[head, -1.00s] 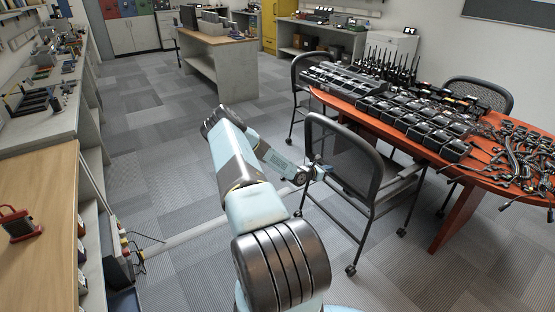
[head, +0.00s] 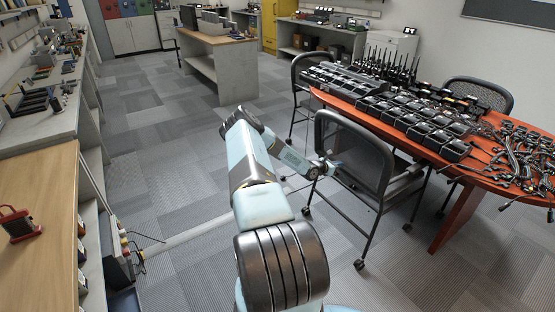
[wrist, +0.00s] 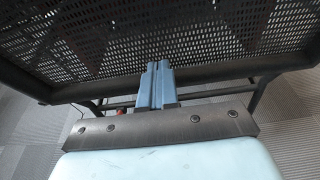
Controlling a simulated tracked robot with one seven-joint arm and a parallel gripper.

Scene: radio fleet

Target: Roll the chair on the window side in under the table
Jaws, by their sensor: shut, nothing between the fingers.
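The near black mesh chair on casters (head: 352,158) stands at the near left side of the red-brown table (head: 462,176), its back toward me and its seat partly at the table edge. My gripper (head: 331,167) is shut and empty at the left edge of the chair's back. In the wrist view my gripper (wrist: 156,70) has its fingertips at the lower frame bar of the chair's mesh back (wrist: 200,40). They seem to touch it, but the contact itself is hard to make out. The chair's far casters are partly hidden.
Other mesh chairs stand at the table's far left end (head: 306,88) and far side (head: 480,92). Radios and chargers (head: 415,115) and tangled headsets (head: 520,150) cover the tabletop. A workbench (head: 40,190) runs along the left. Open carpet lies between.

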